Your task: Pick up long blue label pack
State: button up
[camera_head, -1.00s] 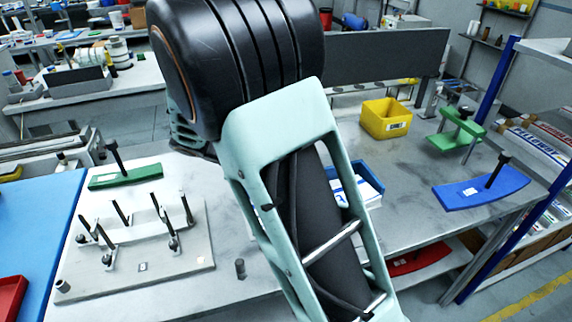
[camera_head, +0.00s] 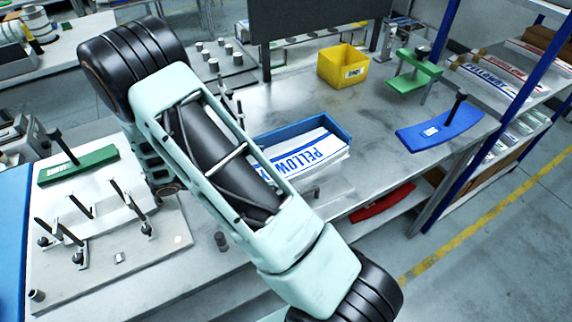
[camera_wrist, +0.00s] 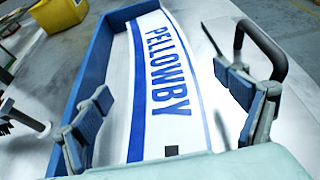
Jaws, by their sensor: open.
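A long white label pack with blue stripes and blue lettering (camera_head: 312,152) lies in an open blue tray (camera_head: 338,124) on the metal bench. In the wrist view the pack (camera_wrist: 168,60) runs away from me, with the tray wall (camera_wrist: 92,62) along its left side and far end. My gripper (camera_wrist: 163,84) is open, with one finger toward the left edge of the pack and the other toward its right. Nothing is held between the fingers. In the head view my arm covers the tray's near left part, and my gripper does not show.
A yellow bin (camera_head: 343,66) stands behind the tray. A blue curved plate with a black handle (camera_head: 440,126) and a green clamp piece (camera_head: 413,72) are at the right. More label packs (camera_head: 488,72) lie on the right shelf. A fixture plate with posts (camera_head: 100,245) is at the left.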

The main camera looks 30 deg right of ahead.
aim_at(287, 164)
jog(key=p+x, duration=0.1)
jog(key=x, duration=0.3)
jog(key=shift+s+r, duration=0.1)
jog(key=shift+r, duration=0.1)
jog(key=shift+d+f, duration=0.25)
jog(key=shift+d, duration=0.25)
jog(key=c, duration=1.7)
jog(key=shift+c, duration=1.4)
jog(key=shift+r, duration=0.2)
